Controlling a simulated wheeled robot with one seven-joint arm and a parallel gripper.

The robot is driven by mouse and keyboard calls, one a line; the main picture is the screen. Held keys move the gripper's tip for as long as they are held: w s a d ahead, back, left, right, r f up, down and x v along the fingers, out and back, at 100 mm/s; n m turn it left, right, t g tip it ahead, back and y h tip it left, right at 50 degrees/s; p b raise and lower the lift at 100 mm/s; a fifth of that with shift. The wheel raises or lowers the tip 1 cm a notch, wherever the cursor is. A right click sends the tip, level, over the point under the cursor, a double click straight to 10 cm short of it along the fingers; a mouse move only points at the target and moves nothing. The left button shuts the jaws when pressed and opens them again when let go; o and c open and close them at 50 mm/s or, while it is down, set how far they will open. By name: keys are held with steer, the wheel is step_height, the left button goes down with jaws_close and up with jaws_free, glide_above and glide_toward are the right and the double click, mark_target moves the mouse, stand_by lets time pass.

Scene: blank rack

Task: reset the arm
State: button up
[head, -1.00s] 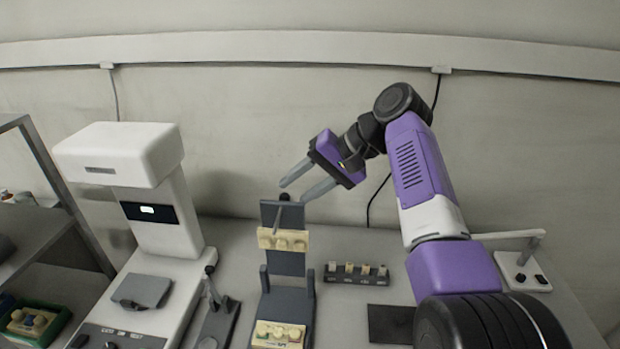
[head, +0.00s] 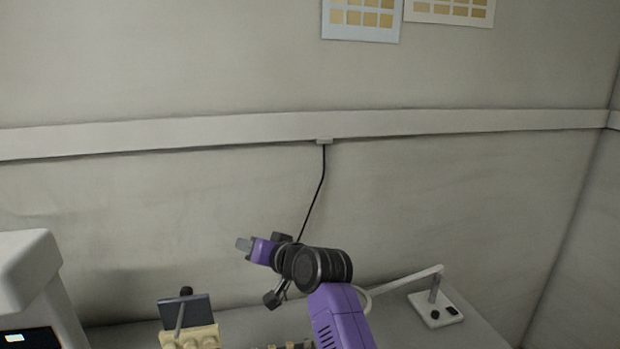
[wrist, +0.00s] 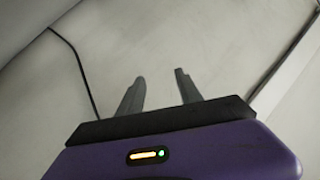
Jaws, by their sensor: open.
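My gripper (head: 243,244) is raised in front of the wall in the head view, above the table and pointing left. In the wrist view its two grey fingers (wrist: 157,82) stand apart with nothing between them. My purple and black arm rises from the bottom edge of the head view and bends left at a black joint.
A stand with a dark panel (head: 186,311) and cream knobbed block (head: 189,337) is at lower left. A white machine (head: 28,270) stands at the left edge. A white lamp-like device (head: 433,308) sits at right on the table. A cable (head: 316,195) hangs down the wall.

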steer(key=s+d+f+m+t+h, duration=0.1)
steer(key=s+d+f+t+h, duration=0.15)
steer(key=s+d+f, duration=0.65)
steer(key=s+d+f+t+h, duration=0.2)
steer(key=s+d+f+t, duration=0.2)
steer(key=s+d, duration=0.8)
steer(key=s+d+h, duration=0.1)
steer(key=s+d, duration=0.3)
steer(key=s, duration=0.9)
steer(key=s+d+g+h, duration=0.1)
steer(key=s+d, duration=0.3)
steer(key=s, duration=0.9)
steer(key=s+d+g+h, duration=0.1)
steer(key=s+d+h, duration=0.1)
steer(key=s, duration=1)
steer(key=shift+s+d+r+h, duration=0.25)
steer(key=shift+s+d+h, duration=0.15)
steer(key=shift+d, duration=0.5)
